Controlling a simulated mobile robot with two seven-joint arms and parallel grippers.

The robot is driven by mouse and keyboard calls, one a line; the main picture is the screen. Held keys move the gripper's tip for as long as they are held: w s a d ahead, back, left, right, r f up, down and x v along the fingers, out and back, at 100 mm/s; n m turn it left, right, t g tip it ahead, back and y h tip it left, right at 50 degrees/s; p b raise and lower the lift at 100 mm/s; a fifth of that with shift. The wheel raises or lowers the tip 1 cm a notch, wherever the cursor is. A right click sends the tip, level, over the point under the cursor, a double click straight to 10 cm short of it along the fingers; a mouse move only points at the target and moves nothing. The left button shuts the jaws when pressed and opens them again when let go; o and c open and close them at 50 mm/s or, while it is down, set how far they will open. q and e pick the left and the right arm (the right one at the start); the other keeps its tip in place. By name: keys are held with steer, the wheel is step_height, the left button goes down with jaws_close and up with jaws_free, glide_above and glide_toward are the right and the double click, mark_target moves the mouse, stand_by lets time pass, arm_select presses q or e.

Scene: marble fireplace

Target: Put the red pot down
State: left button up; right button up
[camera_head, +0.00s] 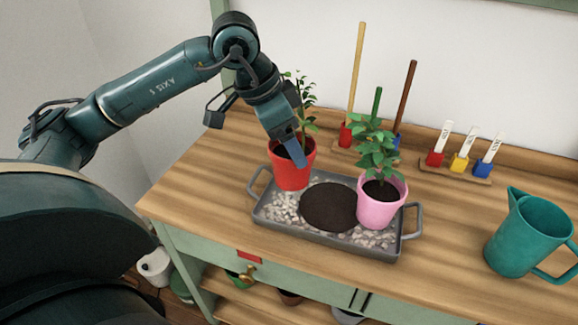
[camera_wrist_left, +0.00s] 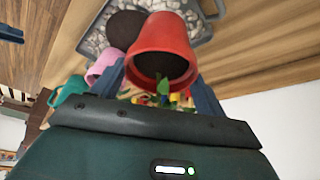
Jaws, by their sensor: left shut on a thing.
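The red pot (camera_head: 292,172), with a leafy green plant, is upright at the left end of the grey tray (camera_head: 322,241). My left gripper (camera_head: 292,150) reaches down from above and is shut on the pot's wall. In the left wrist view the red pot (camera_wrist_left: 163,38) sits between the fingers, its soil facing the camera. I cannot tell whether its base touches the pebbles or hangs just above them. My right gripper is not in view.
A pink pot (camera_head: 380,208) with a plant stands at the tray's right end, beside a round dark soil patch (camera_head: 329,207). A teal jug (camera_head: 526,236) stands at right. Upright tools and labelled colored holders (camera_head: 461,163) line the back. The table's left front is clear.

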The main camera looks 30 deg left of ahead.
mark_target(287, 155)
arm_select(q)
steer(key=shift+f, duration=2.15)
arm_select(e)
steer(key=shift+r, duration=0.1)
arm_select(q)
steer(key=shift+b, duration=0.3)
steer(key=shift+f, duration=0.15)
steer(key=o, duration=1.8)
steer(key=shift+c, duration=0.2)
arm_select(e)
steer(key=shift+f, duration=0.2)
